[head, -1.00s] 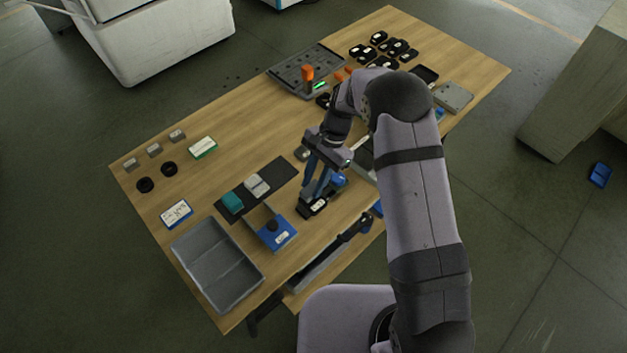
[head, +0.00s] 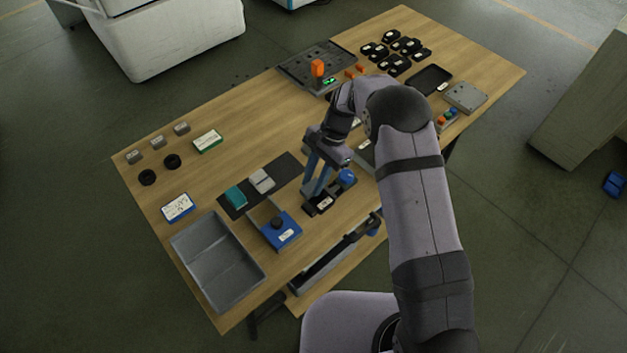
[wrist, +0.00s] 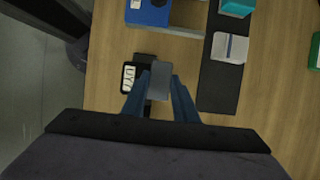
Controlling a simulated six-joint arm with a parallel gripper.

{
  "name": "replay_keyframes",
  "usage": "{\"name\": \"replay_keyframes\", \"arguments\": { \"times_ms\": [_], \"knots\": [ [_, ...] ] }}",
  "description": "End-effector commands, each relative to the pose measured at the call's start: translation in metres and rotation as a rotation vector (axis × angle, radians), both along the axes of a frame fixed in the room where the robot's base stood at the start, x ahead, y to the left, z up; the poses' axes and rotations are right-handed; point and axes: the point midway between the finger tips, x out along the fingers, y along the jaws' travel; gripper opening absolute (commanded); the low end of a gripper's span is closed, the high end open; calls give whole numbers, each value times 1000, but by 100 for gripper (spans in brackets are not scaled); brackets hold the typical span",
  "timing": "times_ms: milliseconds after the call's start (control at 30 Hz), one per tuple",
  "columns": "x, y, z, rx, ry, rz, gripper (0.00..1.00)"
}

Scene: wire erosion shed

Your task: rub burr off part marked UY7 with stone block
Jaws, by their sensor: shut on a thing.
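The part marked UY7 (wrist: 128,79) is dark with a white label, and lies near the table's front edge. In the head view it is a black piece (head: 321,206) under my gripper. My gripper (wrist: 160,92) has blue fingers and points down, shut on a plain grey block (wrist: 160,80), seemingly the stone block. The block is beside or over the right side of the part. I cannot tell whether they touch. In the head view, my fingers (head: 314,192) hide most of the block.
Left of the gripper are a blue box with a black knob (head: 281,231) and a dark mat (head: 289,166) bearing teal and pale blocks. A grey tray (head: 218,262) stands further left. A blue-topped thing (head: 347,177) is close on the right. Bare wood lies behind the mat.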

Motion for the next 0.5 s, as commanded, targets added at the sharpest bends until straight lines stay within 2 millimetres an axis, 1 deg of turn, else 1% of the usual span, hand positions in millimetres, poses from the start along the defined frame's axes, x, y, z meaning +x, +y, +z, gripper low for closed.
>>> {"name": "replay_keyframes", "arguments": {
  "times_ms": [267,400,500],
  "knots": [
    [-20,-19,0,-2,3,-1,2],
    [-28,-11,-2,-2,1,3,2],
    [-19,-5,-4,-1,-1,3,2]
  ]
}}
